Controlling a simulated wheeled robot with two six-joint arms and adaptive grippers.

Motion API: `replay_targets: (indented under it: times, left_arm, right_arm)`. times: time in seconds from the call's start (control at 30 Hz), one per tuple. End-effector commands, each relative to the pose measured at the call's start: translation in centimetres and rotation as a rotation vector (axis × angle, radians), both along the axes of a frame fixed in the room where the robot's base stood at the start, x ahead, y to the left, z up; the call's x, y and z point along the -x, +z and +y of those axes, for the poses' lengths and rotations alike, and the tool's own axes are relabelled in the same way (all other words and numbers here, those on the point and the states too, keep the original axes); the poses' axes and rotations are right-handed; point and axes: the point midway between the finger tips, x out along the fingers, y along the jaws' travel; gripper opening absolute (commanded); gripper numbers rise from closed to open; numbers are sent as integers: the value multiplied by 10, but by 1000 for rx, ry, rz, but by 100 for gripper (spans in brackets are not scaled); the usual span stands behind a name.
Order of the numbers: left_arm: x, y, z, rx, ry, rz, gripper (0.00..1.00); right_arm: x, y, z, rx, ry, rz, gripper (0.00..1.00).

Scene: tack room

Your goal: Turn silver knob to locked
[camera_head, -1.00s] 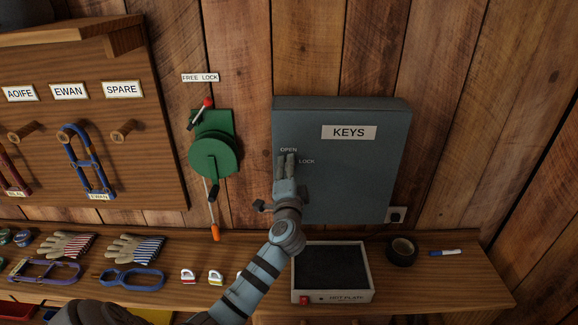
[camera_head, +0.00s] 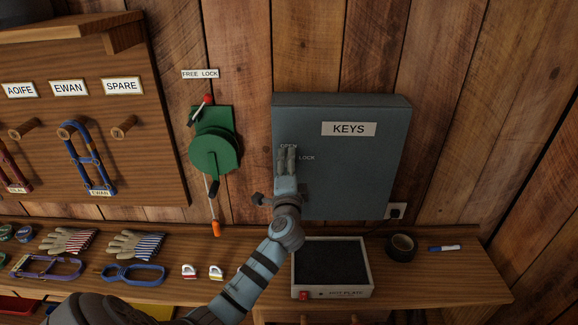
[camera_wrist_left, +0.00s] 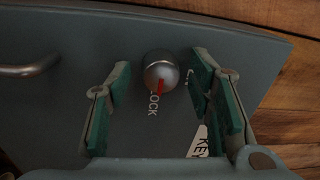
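The silver knob (camera_wrist_left: 161,71) is on the face of the grey-blue key cabinet (camera_head: 360,175). In the left wrist view its red mark points at the printed word LOCK. My left gripper (camera_wrist_left: 162,66) is open, with one green-padded finger on each side of the knob and gaps visible between pads and knob. The right-hand finger partly covers another label there. In the head view the left gripper (camera_head: 287,158) is in front of the cabinet just below the word OPEN and hides the knob. My right gripper is not in view.
A metal handle (camera_wrist_left: 30,67) sticks out from the cabinet near the knob. A green lever device (camera_head: 214,150) hangs on the wall to the left. A hot plate (camera_head: 332,290) and a tape roll (camera_head: 401,247) are on the shelf (camera_head: 450,285) below.

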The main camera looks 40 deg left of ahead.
Motion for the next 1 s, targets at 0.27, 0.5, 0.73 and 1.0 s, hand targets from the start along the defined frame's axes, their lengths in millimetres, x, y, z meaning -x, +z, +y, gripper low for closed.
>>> replay_targets:
  times: [0.27,0.5,0.73,1.0]
  left_arm:
    - [1,-1,-1,1,0,1,49]
    - [38,-5,-30,4,-2,2,49]
    - [84,-9,-64,5,-1,1,49]
    - [95,-8,-73,0,0,0,49]
  right_arm:
    - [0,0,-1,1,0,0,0]
    - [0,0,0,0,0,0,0]
    - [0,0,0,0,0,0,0]
    - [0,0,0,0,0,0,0]
